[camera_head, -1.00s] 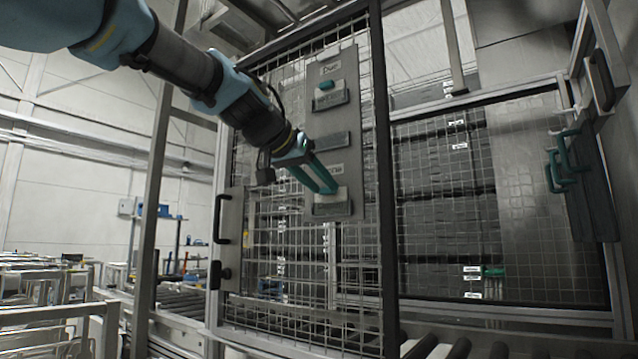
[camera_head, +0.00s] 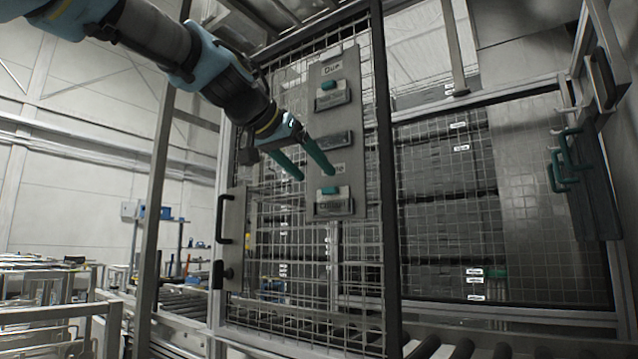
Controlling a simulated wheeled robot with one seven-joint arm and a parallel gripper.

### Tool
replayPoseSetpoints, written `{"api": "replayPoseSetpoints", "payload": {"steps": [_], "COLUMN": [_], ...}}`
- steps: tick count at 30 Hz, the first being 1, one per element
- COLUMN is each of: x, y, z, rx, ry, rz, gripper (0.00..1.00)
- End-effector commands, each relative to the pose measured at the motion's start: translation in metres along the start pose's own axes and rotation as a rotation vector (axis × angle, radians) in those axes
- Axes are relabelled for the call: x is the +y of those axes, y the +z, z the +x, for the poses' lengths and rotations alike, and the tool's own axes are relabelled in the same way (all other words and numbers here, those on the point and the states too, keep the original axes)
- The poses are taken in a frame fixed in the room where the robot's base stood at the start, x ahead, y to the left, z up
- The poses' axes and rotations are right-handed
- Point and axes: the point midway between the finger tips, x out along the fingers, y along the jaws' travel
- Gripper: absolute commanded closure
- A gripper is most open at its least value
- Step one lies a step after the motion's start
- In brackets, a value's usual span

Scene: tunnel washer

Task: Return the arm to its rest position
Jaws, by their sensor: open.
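My gripper (camera_head: 317,174) has two green fingers, spread apart and empty. It hangs in front of the mesh door, up and left of the lower holder on the grey panel (camera_head: 336,240). My blue and dark arm comes in from the upper left. The panel carries a "Due" label at its top, an upper holder (camera_head: 333,97) with a green piece (camera_head: 328,85), a plain middle holder (camera_head: 335,141), and a lower holder (camera_head: 333,207) with a green piece (camera_head: 330,190). The label above the lower holder is partly hidden by a finger.
The mesh door (camera_head: 300,300) has a dark handle (camera_head: 222,220) on its left side. Green handles (camera_head: 562,165) hang on a post at the right. Rollers (camera_head: 455,348) lie along the bottom. Metal racks (camera_head: 50,300) stand at lower left.

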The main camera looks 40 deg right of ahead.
Motion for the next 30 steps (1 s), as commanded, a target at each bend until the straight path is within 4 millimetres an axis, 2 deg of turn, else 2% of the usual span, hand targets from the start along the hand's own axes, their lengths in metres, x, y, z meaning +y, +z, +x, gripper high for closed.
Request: {"api": "replayPoseSetpoints", "payload": {"steps": [3, 9, 15, 22, 26, 29, 30], "x": [-0.001, -0.001, 0.0, -0.004, -0.029, -0.067, -0.085], "y": [0.001, 0.0, 0.001, 0.003, 0.025, 0.064, 0.083], "z": [-0.025, -0.054, -0.062, -0.061, -0.05, -0.037, -0.033], "rx": [0.004, 0.003, 0.0, -0.007, -0.057, -0.132, -0.168], "ry": [-0.003, -0.002, -0.001, -0.007, -0.057, -0.13, -0.165], "rz": [0.001, 0.001, 0.0, -0.006, -0.052, -0.123, -0.159], "gripper": [0.22, 0.22, 0.22, 0.22, 0.22, 0.22, 0.22]}}
